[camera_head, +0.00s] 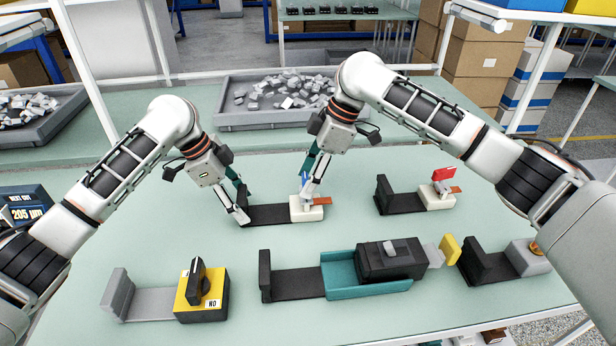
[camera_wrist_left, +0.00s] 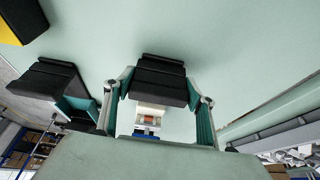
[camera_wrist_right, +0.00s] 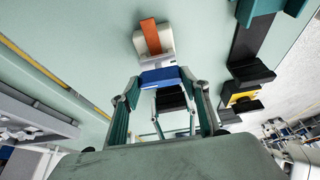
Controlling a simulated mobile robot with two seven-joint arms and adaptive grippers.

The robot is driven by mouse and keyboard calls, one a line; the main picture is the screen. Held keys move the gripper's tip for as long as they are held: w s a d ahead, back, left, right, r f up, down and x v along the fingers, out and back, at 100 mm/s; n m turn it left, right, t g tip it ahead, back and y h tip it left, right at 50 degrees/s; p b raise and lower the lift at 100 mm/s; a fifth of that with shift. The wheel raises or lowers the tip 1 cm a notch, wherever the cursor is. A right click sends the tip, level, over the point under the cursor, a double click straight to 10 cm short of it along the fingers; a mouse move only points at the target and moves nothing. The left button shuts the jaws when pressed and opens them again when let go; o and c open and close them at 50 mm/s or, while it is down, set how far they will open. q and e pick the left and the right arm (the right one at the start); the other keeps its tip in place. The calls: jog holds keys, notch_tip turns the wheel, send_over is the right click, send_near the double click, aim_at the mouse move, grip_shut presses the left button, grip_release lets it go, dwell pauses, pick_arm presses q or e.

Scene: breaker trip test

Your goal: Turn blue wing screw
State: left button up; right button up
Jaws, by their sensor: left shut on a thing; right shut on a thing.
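The blue wing screw (camera_head: 304,180) stands on a white block (camera_head: 311,213) with an orange tab (camera_head: 323,201). My right gripper (camera_head: 306,187) is shut on the blue wing, which also shows between its fingers in the right wrist view (camera_wrist_right: 166,78). A black base strip (camera_head: 270,214) runs left from the white block to a black upright. My left gripper (camera_head: 241,207) is shut on this upright, seen between its fingers in the left wrist view (camera_wrist_left: 158,84). The fingers hide parts of the wing and the upright in the head view.
A similar fixture with a red wing (camera_head: 443,174) stands to the right. In front are a yellow box with a black knob (camera_head: 197,283), a teal tray (camera_head: 338,277) holding a black block, and a grey block (camera_head: 528,259). A grey bin (camera_head: 237,121) of metal parts stands behind.

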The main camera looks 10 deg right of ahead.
jog(key=shift+n, duration=0.3)
jog(key=o, duration=1.1)
jog(key=v, duration=1.2)
jog(key=shift+w, duration=0.15)
pick_arm(q)
jog(key=o, duration=1.6)
jog(key=shift+c, duration=0.2)
